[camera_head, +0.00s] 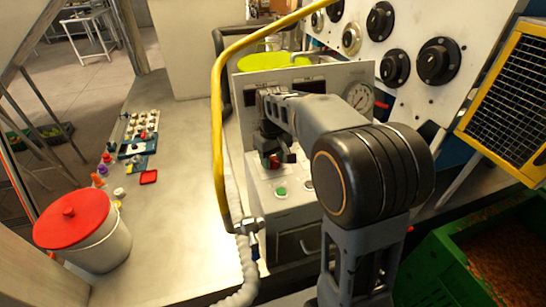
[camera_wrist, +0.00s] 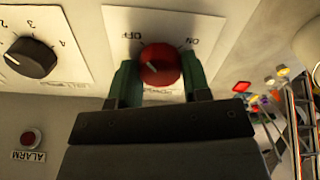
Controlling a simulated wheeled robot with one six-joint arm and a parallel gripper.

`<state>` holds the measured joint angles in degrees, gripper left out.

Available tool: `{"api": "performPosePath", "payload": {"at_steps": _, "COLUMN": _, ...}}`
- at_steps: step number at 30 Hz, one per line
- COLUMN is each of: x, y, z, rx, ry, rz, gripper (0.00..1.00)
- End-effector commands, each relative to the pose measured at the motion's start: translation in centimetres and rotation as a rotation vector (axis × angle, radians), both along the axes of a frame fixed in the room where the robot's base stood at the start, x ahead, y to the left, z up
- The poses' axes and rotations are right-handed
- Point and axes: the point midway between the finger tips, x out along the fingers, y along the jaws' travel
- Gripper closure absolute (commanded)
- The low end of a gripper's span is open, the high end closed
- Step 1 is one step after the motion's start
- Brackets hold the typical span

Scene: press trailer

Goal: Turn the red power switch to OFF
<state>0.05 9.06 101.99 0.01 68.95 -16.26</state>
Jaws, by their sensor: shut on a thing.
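The red power switch (camera_wrist: 160,62) is a round knob on a white plate marked OFF on the left and ON on the right, with the lettering upside down in the wrist view. My gripper (camera_wrist: 159,77) is shut on the knob, with one green-lined finger on each side. In the head view the red switch (camera_head: 274,160) shows small on the front of the control box, with my gripper (camera_head: 273,152) at it and partly hiding it.
A black numbered selector knob (camera_wrist: 30,57) and a red ALARM button (camera_wrist: 31,138) sit beside the switch. A green button (camera_head: 281,192) is below it on the box. A yellow tube (camera_head: 218,130) rises left of the box. A red-lidded bucket (camera_head: 83,235) stands front left.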

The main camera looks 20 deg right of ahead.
Motion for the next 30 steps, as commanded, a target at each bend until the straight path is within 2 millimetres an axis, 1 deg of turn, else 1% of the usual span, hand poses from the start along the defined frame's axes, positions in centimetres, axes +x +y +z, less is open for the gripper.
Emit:
{"api": "performPosePath", "payload": {"at_steps": 3, "x": -0.02, "y": -0.04, "z": 0.02, "rx": 0.000, "ry": 0.001, "rz": 0.051, "gripper": 0.80}}
{"api": "performPosePath", "payload": {"at_steps": 10, "x": -0.02, "y": -0.04, "z": 0.00, "rx": -0.001, "ry": 0.001, "rz": 0.110, "gripper": 0.80}}
{"api": "performPosePath", "payload": {"at_steps": 26, "x": -0.01, "y": -0.04, "z": -0.01, "rx": -0.001, "ry": 0.001, "rz": 0.127, "gripper": 0.80}}
{"api": "performPosePath", "payload": {"at_steps": 27, "x": -0.01, "y": -0.04, "z": -0.01, "rx": -0.001, "ry": 0.001, "rz": 0.127, "gripper": 0.52}}
{"api": "performPosePath", "payload": {"at_steps": 30, "x": -0.01, "y": -0.03, "z": -0.01, "rx": -0.001, "ry": 0.001, "rz": 0.126, "gripper": 0.43}}
